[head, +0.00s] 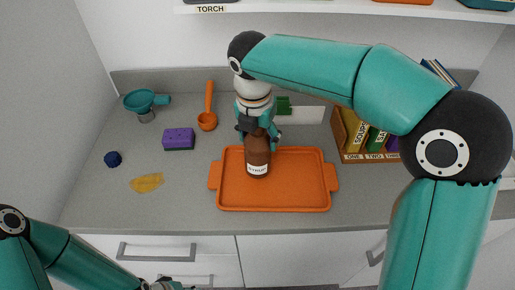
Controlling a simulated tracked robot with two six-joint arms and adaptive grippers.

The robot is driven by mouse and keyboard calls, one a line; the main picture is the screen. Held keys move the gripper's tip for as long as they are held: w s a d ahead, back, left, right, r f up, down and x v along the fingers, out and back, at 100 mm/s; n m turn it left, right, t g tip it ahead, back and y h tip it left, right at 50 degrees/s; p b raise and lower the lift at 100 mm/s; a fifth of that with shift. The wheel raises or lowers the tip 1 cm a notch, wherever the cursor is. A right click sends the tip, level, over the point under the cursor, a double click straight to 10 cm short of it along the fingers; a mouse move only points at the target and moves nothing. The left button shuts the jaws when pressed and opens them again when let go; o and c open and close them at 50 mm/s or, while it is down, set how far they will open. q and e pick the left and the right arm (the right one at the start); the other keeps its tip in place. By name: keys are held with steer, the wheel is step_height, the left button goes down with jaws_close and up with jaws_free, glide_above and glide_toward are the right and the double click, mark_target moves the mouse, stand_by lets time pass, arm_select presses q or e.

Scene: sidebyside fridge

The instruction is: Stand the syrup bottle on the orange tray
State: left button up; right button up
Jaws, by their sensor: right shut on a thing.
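The syrup bottle (257,160) is brown with a white label and stands upright over the left part of the orange tray (300,195). I cannot tell for sure whether its base touches the tray. My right gripper (258,132) is shut on the bottle's upper part from above and behind, hiding its top. The tray lies flat on the grey counter near its front edge. My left arm shows at the lower left, and only a small part of my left gripper (168,284) shows at the bottom edge, so its fingers are hidden.
Left of the tray lie a purple sponge (179,138), an orange scoop (207,118), a teal funnel (143,101), a dark blue ball-like thing (113,159) and a yellow cloth (147,182). A wooden sorter (352,144) with packets stands at the right. A shelf (340,7) hangs above.

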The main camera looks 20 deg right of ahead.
steer(key=shift+f, duration=2)
steer(key=shift+f, duration=0.15)
steer(key=o, duration=1.4)
steer(key=r, duration=0.4)
steer(key=s+r, duration=0.1)
steer(key=r, duration=0.3)
steer(key=a+r, duration=0.1)
steer(key=r, duration=0.3)
steer(key=shift+s+a+r+p, duration=0.1)
steer(key=shift+s+p, duration=0.1)
steer(key=shift+p, duration=0.15)
